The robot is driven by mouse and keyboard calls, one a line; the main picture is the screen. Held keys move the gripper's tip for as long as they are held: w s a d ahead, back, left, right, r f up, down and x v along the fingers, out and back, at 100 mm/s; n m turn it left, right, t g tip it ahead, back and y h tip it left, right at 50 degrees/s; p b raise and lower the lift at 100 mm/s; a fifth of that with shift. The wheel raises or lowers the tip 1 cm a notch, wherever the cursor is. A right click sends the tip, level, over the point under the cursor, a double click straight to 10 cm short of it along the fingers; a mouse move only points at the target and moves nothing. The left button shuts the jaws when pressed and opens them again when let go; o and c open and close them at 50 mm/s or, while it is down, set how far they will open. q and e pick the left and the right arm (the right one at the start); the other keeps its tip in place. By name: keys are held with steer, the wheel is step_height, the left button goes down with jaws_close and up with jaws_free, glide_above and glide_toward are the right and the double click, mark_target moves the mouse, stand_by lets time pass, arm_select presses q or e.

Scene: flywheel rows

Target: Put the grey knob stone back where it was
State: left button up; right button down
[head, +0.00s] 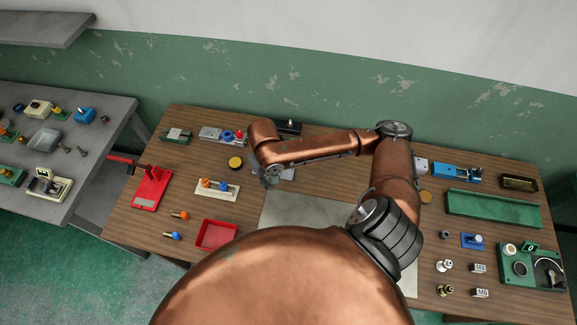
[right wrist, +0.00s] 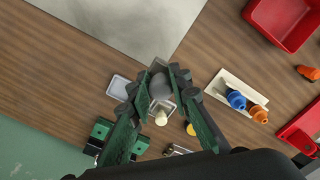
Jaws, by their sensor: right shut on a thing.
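My right gripper (head: 270,178) hangs above the table's left middle, at the far left corner of the grey mat, in the head view. In the right wrist view my right gripper (right wrist: 160,80) has its green fingers closed on a rounded grey piece, which looks like the grey knob stone (right wrist: 159,84). Beyond the fingertips are a small grey-rimmed holder (right wrist: 153,106) with a cream knob (right wrist: 161,118) and a flat pale grey plate (right wrist: 119,88). The fingers hide part of the stone, and its height above the table is unclear. My left gripper is not in view.
A white board (head: 217,190) with orange and blue knobs, a yellow disc (head: 235,163) and a red tray (head: 217,235) lie close by. A red stand (head: 152,190) is further left. The grey mat (head: 300,207) is bare. A green tray (head: 492,208) lies far right.

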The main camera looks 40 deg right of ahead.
steer(key=w+d+f+p, duration=0.1)
steer(key=d+f, duration=0.1)
steer(key=d, duration=0.1)
steer(key=w+d+f+p, duration=0.1)
steer(key=w+d+f, duration=0.1)
steer(key=d, duration=0.2)
steer(key=w+d+f+p, duration=0.1)
steer(key=d+f, duration=0.2)
steer(key=d, duration=0.1)
steer(key=shift+w, duration=0.4)
steer(key=shift+w+d+f, duration=0.3)
steer(key=shift+d+f, duration=0.1)
steer(key=shift+f, duration=0.35)
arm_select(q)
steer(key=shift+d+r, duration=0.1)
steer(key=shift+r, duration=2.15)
arm_select(e)
steer(key=shift+w+f, duration=0.1)
steer(key=shift+f, duration=1.5)
steer(key=shift+f, duration=0.1)
steer(key=c, duration=1.9)
jaws_free()
steer(key=shift+o, duration=0.7)
